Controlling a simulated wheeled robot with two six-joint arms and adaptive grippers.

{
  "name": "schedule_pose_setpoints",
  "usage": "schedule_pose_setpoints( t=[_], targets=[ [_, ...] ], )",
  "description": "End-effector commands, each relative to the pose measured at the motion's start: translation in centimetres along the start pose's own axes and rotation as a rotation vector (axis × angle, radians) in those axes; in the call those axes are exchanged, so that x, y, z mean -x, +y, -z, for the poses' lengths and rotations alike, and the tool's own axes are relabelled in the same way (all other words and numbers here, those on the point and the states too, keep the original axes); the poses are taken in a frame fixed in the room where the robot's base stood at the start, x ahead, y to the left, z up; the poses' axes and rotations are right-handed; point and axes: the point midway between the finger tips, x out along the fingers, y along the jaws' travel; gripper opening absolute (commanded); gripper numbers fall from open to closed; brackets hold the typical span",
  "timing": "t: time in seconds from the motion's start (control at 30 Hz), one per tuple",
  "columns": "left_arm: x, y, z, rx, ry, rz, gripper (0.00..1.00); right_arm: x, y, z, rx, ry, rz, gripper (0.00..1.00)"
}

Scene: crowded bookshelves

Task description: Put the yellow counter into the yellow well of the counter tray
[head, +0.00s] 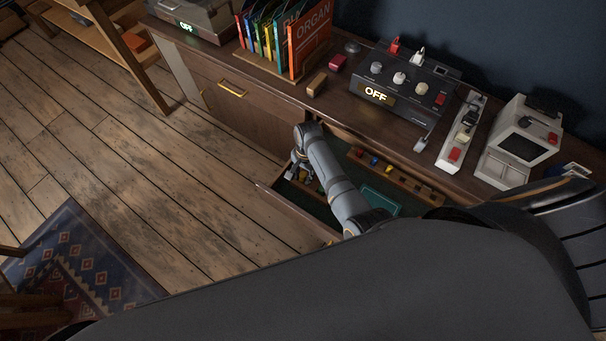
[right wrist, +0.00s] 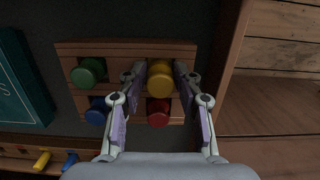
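In the right wrist view, the yellow counter (right wrist: 160,78) is between the fingertips of my right gripper (right wrist: 161,80), with a pad against each side. It is at the upper right of the wooden counter tray (right wrist: 124,50); whether it is fully seated in the well or just above is unclear, as it hides the well. A green counter (right wrist: 88,72) is at the upper left, a blue one (right wrist: 97,111) lower left, a red one (right wrist: 158,112) lower right. In the head view, my right gripper (head: 299,168) reaches into the open drawer and mostly hides the tray. My left gripper is out of view.
The drawer's front wall (head: 292,212) is close to my right gripper. A teal book (right wrist: 22,82) lies left of the tray. A wooden rack (head: 415,184) with small coloured pieces runs along the drawer's back. Devices, including a box reading OFF (head: 397,84), crowd the top.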

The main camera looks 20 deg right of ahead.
Motion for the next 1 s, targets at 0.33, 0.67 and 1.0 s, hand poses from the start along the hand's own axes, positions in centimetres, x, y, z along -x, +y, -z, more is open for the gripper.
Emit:
schedule_pose_setpoints(
  t=[0.33,0.67,1.0],
  targets=[
    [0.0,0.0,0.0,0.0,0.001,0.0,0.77,-0.1,0.1,-0.1,0.0,-0.002,-0.003,0.53],
    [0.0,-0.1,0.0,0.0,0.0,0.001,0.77,5.4,0.0,0.0,0.0,0.001,0.001,0.53],
    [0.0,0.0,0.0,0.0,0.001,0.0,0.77,11.4,0.0,-0.1,0.0,-0.002,-0.002,0.53]
  ],
)
